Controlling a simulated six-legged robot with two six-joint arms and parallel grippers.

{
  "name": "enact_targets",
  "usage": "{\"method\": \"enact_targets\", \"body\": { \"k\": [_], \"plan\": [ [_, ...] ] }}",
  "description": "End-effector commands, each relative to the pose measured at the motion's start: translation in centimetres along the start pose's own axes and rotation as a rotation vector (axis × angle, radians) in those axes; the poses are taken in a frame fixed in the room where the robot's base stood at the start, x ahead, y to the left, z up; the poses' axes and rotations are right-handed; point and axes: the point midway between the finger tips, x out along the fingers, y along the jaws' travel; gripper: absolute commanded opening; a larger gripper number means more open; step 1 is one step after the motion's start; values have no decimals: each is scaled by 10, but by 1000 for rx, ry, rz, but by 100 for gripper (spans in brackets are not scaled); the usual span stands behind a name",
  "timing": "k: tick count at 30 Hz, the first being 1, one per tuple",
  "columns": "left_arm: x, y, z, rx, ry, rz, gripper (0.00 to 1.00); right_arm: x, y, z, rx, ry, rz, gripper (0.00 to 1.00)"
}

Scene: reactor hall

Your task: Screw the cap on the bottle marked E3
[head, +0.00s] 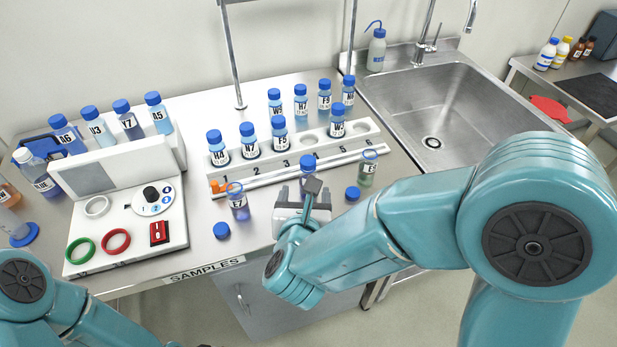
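An open bottle marked E7 (238,206) stands at the front of the bench. Another open bottle (367,170) stands to the right, its label turned and only partly readable, starting with E. A bottle with a blue cap (308,163) stands between them at my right gripper (305,200); its label is hidden. The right gripper is low over the bench at this bottle, and the wrist hides whether its fingers touch it. Loose blue caps lie on the bench, a left cap (222,230) and a right cap (352,193). My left gripper is outside the picture; only its arm shows.
A white numbered rack (350,147) with capped bottles stands behind. A white device (125,215) with rings and a red switch is at left, near several capped bottles. A sink (440,110) is at right. The bench's front edge bears a SAMPLES label (205,269).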

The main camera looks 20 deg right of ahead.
Motion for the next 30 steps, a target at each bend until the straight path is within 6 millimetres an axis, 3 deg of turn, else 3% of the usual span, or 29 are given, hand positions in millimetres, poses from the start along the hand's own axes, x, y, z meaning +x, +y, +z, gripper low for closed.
{"method": "enact_targets", "body": {
  "k": [3, 9, 13, 24, 30],
  "plan": [
    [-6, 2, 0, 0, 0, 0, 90, 28, -2, 1, -1, 3, -5, 71],
    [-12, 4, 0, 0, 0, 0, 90, 65, -2, 2, 0, 2, -2, 71],
    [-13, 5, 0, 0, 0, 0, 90, 75, -2, 1, 0, 1, 1, 71],
    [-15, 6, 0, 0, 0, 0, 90, 79, -2, 2, -1, 1, 1, 71],
    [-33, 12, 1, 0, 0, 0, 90, 108, -3, 3, -1, 3, -3, 71]
  ]
}}
